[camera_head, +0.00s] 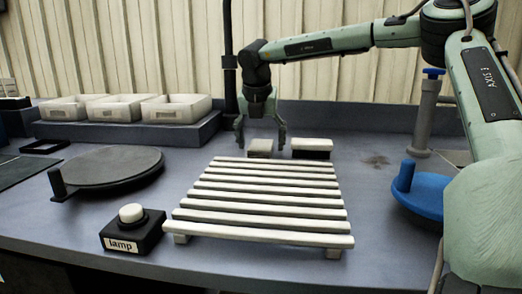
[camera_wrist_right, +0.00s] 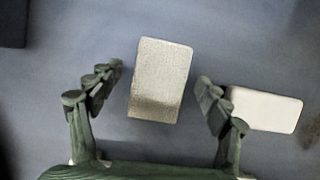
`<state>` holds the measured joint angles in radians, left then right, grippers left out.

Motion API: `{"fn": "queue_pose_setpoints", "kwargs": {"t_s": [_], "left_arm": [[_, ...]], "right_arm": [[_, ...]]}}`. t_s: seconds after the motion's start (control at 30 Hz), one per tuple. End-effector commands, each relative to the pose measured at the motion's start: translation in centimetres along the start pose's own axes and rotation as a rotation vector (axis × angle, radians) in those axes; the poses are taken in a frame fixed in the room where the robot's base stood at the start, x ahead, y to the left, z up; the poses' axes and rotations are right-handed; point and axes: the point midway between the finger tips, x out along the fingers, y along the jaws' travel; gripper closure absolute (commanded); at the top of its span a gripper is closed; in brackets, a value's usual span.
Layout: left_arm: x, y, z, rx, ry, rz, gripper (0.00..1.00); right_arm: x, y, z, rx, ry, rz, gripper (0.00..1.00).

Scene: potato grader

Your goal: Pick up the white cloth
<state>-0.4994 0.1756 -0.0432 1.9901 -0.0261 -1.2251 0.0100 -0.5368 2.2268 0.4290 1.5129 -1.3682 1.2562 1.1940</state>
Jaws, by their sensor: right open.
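My right gripper (camera_head: 261,138) is open behind the slatted rack, pointing down. Between its fingers in the head view is a small pale grey-beige block-like piece (camera_head: 260,148). In the right wrist view this speckled rectangular piece (camera_wrist_right: 160,80) lies between the open fingers, apart from both. A whiter piece (camera_head: 312,143) with a dark lower part lies just to its right; it also shows in the right wrist view (camera_wrist_right: 264,109), beside the right finger. I cannot tell for sure which of the two is the white cloth. My left gripper is not in view.
The slatted white rack (camera_head: 262,203) stands in front of the gripper. A black lamp box (camera_head: 133,237) with a white button, a dark round plate (camera_head: 110,168) and white bins (camera_head: 177,108) are left. A blue round dish (camera_head: 425,190) is right. Bare table lies right of the rack.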

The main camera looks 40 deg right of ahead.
Motion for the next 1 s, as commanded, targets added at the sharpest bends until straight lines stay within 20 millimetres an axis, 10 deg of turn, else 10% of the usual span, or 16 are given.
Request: {"fn": "queue_pose_setpoints", "kwargs": {"t_s": [0.57,1.0], "left_arm": [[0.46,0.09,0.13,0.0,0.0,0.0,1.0],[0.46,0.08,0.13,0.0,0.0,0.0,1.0]], "right_arm": [[0.19,-0.02,-0.06,0.0,-0.001,0.0,0.22],[0.22,-0.02,-0.09,0.0,0.0,0.0,0.75]]}}
